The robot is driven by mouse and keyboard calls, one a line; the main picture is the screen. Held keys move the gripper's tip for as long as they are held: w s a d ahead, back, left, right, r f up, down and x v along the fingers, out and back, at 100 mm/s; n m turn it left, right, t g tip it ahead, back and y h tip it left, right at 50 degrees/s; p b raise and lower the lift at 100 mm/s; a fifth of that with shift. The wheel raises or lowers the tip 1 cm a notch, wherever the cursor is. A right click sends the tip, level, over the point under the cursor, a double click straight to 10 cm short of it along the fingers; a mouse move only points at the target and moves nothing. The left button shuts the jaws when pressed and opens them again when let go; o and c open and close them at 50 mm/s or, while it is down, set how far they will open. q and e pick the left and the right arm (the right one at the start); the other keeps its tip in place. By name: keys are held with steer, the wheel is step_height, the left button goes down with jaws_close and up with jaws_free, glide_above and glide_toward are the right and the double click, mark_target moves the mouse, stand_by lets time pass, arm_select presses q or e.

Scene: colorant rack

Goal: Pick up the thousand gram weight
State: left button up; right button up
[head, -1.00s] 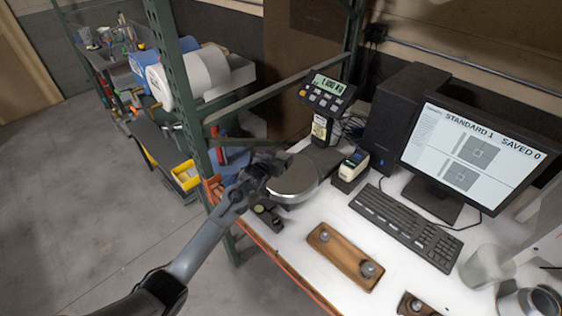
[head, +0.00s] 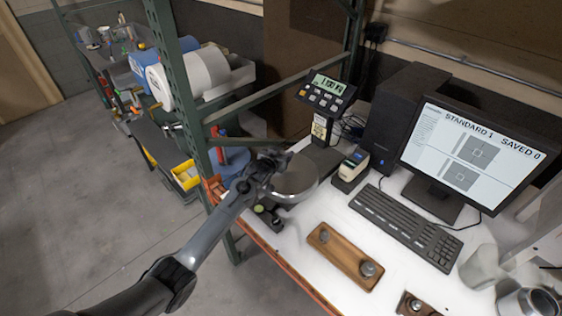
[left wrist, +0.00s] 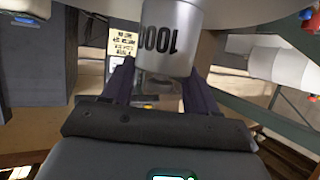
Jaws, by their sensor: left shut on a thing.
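The thousand gram weight (left wrist: 167,38) is a shiny metal cylinder marked 1000, seen upside down in the left wrist view. It sits between the two dark fingers of my left gripper, which is shut on it. I cannot tell whether the weight touches the pan. My right gripper is not in view.
The scale display (head: 326,92) stands behind the pan. A wooden block (head: 343,256) with two small knobbed weights lies in front on the white bench. A keyboard (head: 405,226) and monitor (head: 470,150) are right. A green rack post (head: 178,90) rises near my left arm.

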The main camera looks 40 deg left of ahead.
arm_select(q)
steer(key=shift+f, duration=0.15)
jaws_close()
steer(key=shift+r, duration=0.2)
steer(key=shift+r, duration=0.1)
